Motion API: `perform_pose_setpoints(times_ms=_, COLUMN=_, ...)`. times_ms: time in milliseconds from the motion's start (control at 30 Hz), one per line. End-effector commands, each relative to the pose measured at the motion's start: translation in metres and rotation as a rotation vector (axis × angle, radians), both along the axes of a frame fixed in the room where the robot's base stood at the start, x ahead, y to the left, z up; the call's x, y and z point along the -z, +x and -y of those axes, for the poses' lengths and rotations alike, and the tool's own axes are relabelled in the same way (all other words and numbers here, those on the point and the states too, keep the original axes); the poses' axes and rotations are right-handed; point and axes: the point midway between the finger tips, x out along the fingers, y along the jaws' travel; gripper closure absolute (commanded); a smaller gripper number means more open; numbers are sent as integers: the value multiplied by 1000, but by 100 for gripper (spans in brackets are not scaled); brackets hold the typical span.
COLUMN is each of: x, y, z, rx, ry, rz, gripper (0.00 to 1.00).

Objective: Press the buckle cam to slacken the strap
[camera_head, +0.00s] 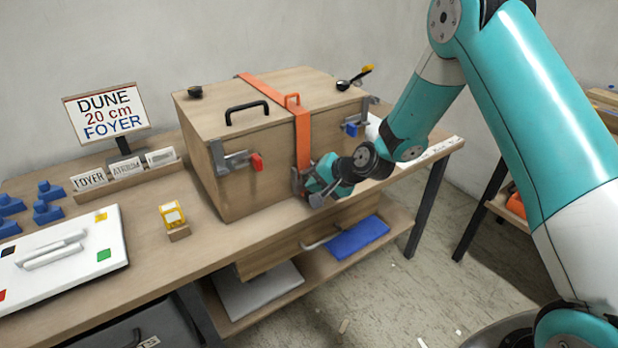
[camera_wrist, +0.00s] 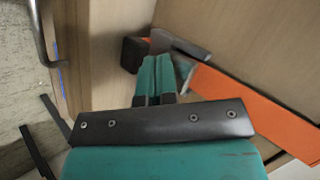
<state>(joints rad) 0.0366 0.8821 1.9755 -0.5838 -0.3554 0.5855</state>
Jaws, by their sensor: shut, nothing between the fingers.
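A wooden box (camera_head: 240,165) stands on the bench with an orange strap (camera_head: 302,135) over its lid and down its front. The strap also crosses the right of the wrist view (camera_wrist: 250,105). The grey metal buckle (camera_head: 298,184) sits low on the box front, at the strap's lower end; it shows in the wrist view (camera_wrist: 181,44) beside a dark block. My gripper (camera_head: 312,188) is at the buckle, its fingers (camera_wrist: 155,68) together and empty. The fingertips overlap the buckle in the wrist view; I cannot tell whether they touch it. My gripper partly hides the buckle and its cam.
Latches with a red tab (camera_head: 256,162) and a blue tab (camera_head: 351,130) flank the strap. A yellow device (camera_head: 172,214), a white panel (camera_head: 75,255) and a sign (camera_head: 105,113) are to the left. A drawer handle (camera_head: 322,241) projects below the bench top.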

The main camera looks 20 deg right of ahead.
Motion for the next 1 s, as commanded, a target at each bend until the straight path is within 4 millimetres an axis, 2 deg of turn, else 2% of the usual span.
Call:
perform_pose_setpoints(times_ms=167, x=0, y=-9, z=3, rx=1, ry=1, rz=-2, gripper=100)
perform_pose_setpoints(times_ms=567, x=0, y=-13, z=5, rx=1, ry=1, rz=-1, gripper=100)
perform_pose_setpoints(times_ms=1000, x=0, y=-52, z=18, rx=2, ry=1, rz=-2, gripper=100)
